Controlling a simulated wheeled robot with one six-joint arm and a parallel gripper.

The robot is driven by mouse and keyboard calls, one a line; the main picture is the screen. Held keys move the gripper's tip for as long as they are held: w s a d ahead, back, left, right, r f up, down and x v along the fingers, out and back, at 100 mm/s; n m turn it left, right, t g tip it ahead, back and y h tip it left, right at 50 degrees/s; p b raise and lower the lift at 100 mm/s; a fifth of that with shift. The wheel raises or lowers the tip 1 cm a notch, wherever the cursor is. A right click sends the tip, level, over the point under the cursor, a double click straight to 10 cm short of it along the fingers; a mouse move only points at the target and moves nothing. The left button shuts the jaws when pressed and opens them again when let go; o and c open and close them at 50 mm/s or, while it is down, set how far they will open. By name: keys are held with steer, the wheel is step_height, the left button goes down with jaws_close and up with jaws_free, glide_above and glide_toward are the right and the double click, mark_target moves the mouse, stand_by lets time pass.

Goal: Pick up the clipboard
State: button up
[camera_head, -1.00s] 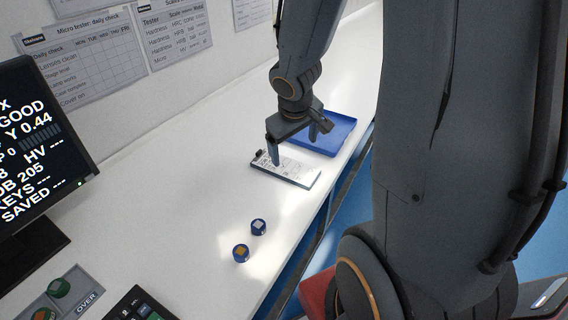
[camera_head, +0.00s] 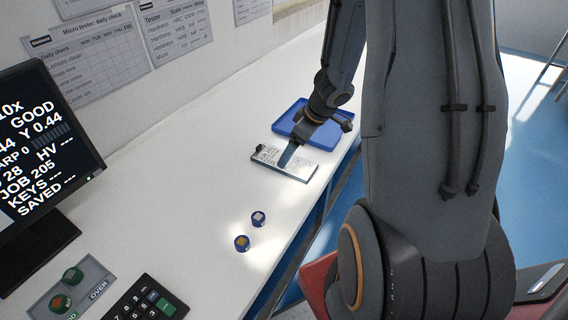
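The clipboard (camera_head: 301,170) lies flat on the white bench, with a printed white sheet and a dark clip at its left end. My gripper (camera_head: 314,147) is over the clipboard's far right side, fingers spread apart and nothing seen between them. One finger reaches down in front of the middle of the clipboard and hides part of the sheet. The other finger is farther right, beyond the board's far edge in the picture. I cannot tell whether the near finger touches the board.
A blue tray (camera_head: 283,125) lies just behind the clipboard, partly behind my gripper. A monitor (camera_head: 45,150), a button panel (camera_head: 66,288) and a keypad (camera_head: 146,300) are at left.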

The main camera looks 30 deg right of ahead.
steer(key=b+x, duration=0.1)
steer(key=x, duration=0.4)
steer(key=shift+w+a+f+b, duration=0.1)
steer(key=shift+w+f+b, duration=0.05)
steer(key=shift+b, duration=0.15)
steer(key=c, duration=1.3)
